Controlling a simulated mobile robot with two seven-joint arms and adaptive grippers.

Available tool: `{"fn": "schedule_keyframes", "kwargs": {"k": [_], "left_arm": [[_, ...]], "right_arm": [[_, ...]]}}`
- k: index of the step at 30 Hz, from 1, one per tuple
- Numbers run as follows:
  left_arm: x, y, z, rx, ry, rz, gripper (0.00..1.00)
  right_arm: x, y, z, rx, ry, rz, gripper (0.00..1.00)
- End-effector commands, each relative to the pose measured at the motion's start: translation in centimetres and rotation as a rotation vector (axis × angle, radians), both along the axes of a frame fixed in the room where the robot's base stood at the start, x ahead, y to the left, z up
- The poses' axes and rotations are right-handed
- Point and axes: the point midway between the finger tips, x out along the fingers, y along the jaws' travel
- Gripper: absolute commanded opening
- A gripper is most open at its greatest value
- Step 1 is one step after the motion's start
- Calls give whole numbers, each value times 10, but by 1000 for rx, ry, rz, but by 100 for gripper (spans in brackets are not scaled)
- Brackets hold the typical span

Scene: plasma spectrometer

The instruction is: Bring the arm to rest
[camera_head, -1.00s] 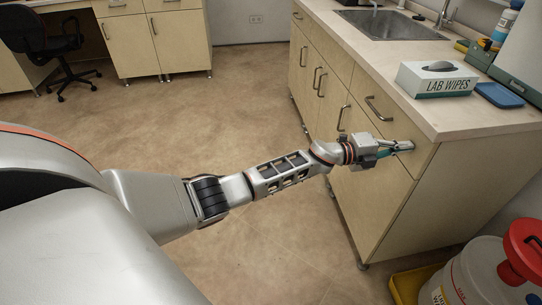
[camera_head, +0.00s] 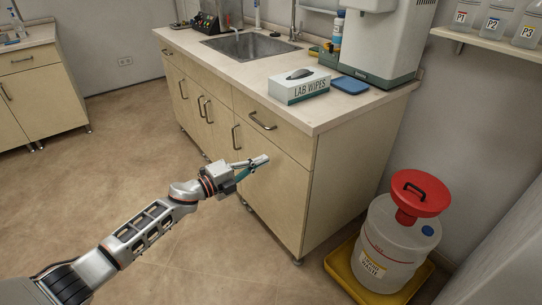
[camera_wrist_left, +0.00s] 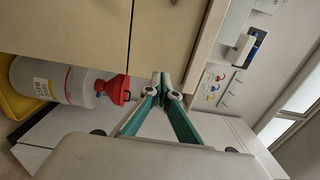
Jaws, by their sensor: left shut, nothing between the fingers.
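My left arm (camera_head: 152,229) reaches in from the lower left of the head view. Its gripper (camera_head: 266,159) is shut and empty, in front of the wooden cabinet (camera_head: 282,190), below the handle of its right-hand drawer. Whether it touches the cabinet front cannot be told. In the left wrist view the teal fingers of the gripper (camera_wrist_left: 162,80) converge at their tips with nothing between them. My right arm and gripper are not in view.
The counter (camera_head: 235,80) holds a sink (camera_head: 255,46), a lab wipes box (camera_head: 299,88), a blue tray (camera_head: 350,85) and a white machine (camera_head: 385,45). A waste carboy (camera_head: 385,240) with a red funnel (camera_head: 420,192) stands in a yellow tray (camera_head: 345,272). Floor (camera_head: 110,150) left of the cabinet is clear.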

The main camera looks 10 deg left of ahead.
Motion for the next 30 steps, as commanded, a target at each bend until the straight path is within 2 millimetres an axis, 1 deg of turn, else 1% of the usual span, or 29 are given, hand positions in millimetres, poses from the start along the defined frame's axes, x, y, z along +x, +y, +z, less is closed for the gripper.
{"fn": "schedule_keyframes", "kwargs": {"k": [1, 5, 8, 10, 11, 14, 17, 23, 29, 30], "left_arm": [[-4, 3, 0, 1, 1, 0, 0], [-8, 7, -1, 1, 1, -1, 0], [-11, 6, -2, -5, 5, 0, 0], [-17, 3, -3, -28, 18, 7, 0], [-21, 1, -4, -44, 29, 12, 0], [-41, -6, -10, -128, 80, 47, 0], [-71, -13, -21, -243, 162, 101, 0], [-137, -15, -51, -471, 362, 238, 0], [-216, -8, -85, -676, 589, 400, 0], [-233, -6, -92, -715, 636, 434, 0]], "right_arm": [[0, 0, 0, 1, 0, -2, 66], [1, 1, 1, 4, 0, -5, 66], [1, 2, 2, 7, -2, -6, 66], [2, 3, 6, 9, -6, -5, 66], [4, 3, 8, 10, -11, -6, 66], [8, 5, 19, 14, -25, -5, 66], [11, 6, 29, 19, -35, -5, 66], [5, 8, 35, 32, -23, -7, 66], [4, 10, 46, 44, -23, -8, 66], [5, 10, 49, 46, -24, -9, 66]]}}
